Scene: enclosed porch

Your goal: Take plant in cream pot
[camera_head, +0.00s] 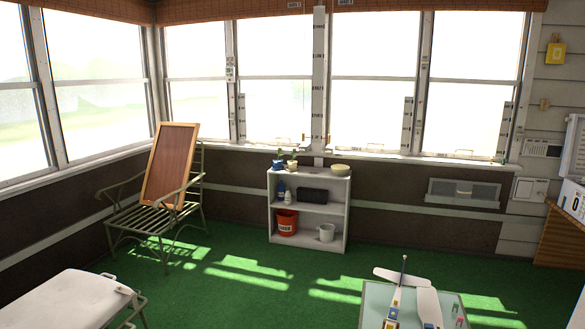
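A small plant in a cream pot (292,165) stands on top of a low white shelf (345,215) against the far wall. A second small plant in a blue pot (278,165) stands close to its left. A pale yellow round bowl (340,169) sits toward the right end of the shelf top. The plants are small in the picture and their leaves are hard to make out. Neither of my grippers shows in the head view.
A green metal chair (138,218) holding a wooden board (171,165) stands left of the shelf. A cushioned lounger (68,303) is front left. A low table (375,298) with a model plane (402,275) is front right. Green carpet (235,285) between them is clear.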

